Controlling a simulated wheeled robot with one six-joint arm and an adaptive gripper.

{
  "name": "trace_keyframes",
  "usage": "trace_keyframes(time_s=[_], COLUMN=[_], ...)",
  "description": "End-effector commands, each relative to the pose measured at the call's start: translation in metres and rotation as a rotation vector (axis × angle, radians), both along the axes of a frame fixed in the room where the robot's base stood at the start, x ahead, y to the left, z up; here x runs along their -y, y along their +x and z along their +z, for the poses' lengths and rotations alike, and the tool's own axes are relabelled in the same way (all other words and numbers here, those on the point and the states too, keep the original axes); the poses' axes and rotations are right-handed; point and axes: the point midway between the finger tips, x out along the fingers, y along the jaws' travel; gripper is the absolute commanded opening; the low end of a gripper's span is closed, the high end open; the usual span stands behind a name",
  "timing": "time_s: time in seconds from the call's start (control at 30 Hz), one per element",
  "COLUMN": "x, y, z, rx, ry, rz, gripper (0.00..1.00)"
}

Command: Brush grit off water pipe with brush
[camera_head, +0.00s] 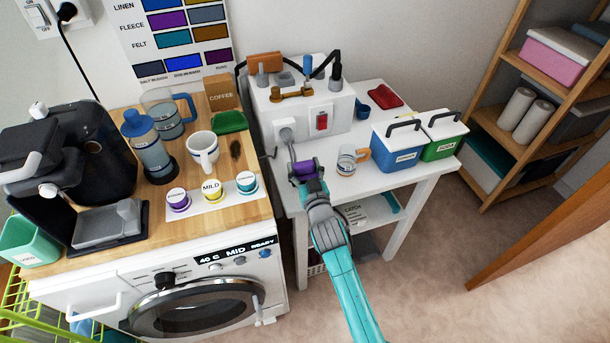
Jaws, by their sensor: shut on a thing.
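My gripper (305,171) is at the front left of the white side table, shut on a purple thing (302,167) that looks like the brush's handle. The fingers hide part of it. A thin grey shaft (291,150) runs up from there toward a round white fitting (285,130) on the front of the white box (306,100). I cannot tell whether the brush touches anything. Grey and brass fittings (291,94) sit on the box. The water pipe is not clearly distinguishable, and no grit is clear on the fittings.
A mug (351,160), a blue bin (399,147), a green bin (441,135) and a red cloth-like item (385,97) stand on the table. The floor at right is open.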

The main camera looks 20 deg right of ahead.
Motion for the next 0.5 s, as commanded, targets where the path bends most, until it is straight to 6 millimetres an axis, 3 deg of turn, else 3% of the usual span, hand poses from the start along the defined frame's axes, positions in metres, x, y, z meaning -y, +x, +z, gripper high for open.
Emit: trace_keyframes(time_s=[0.5], x=[0.0], y=[0.0], z=[0.027], rx=[0.002], ry=[0.001], rz=[0.001], gripper=[0.3])
